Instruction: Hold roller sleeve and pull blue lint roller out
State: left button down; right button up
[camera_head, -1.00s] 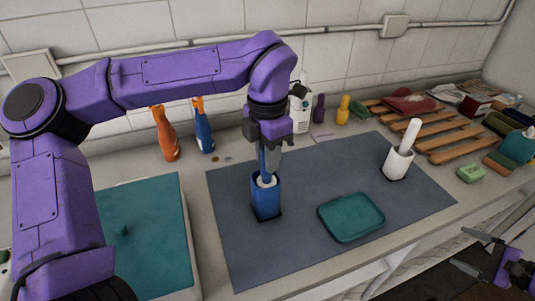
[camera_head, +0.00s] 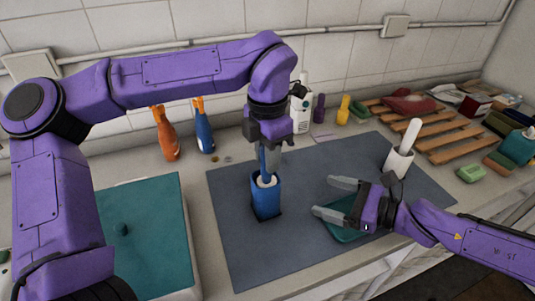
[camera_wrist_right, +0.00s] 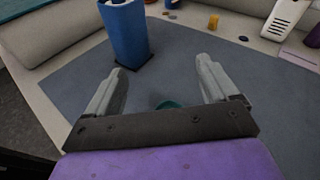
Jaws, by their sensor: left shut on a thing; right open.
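The blue roller sleeve (camera_head: 266,197) stands upright on the dark grey mat, and it also shows in the right wrist view (camera_wrist_right: 124,32). The blue lint roller (camera_head: 263,163) stands in it, its handle up and a pale part showing at the sleeve's mouth. My left gripper (camera_head: 268,148) is above the sleeve, pointing down, shut on the lint roller's handle. My right gripper (camera_head: 328,198) is open and empty, low over the mat to the right of the sleeve. Its fingers point toward the sleeve and are apart from it.
A teal tray (camera_head: 340,236) lies partly under my right gripper. A white holder (camera_head: 397,164) with a white-handled tool stands behind my right gripper. Orange (camera_head: 165,136) and blue (camera_head: 204,132) bottles stand at the back left. The grey mat (camera_head: 240,247) is clear in front of the sleeve.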

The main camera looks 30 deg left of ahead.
jog(key=g, duration=0.1)
send_near(280, 206)
jog(key=a, duration=0.2)
jog(key=shift+a+m+h, duration=0.3)
jog(key=shift+m+h, duration=0.1)
jog(key=shift+s+a, duration=0.1)
jog(key=shift+a, duration=0.15)
jog(key=x, duration=0.9)
jog(key=shift+a+f, duration=0.15)
jog(key=shift+a, duration=0.1)
jog(key=shift+c, duration=1.3)
jog(key=o, duration=0.5)
jog(key=c, duration=0.7)
jog(key=shift+d, duration=0.1)
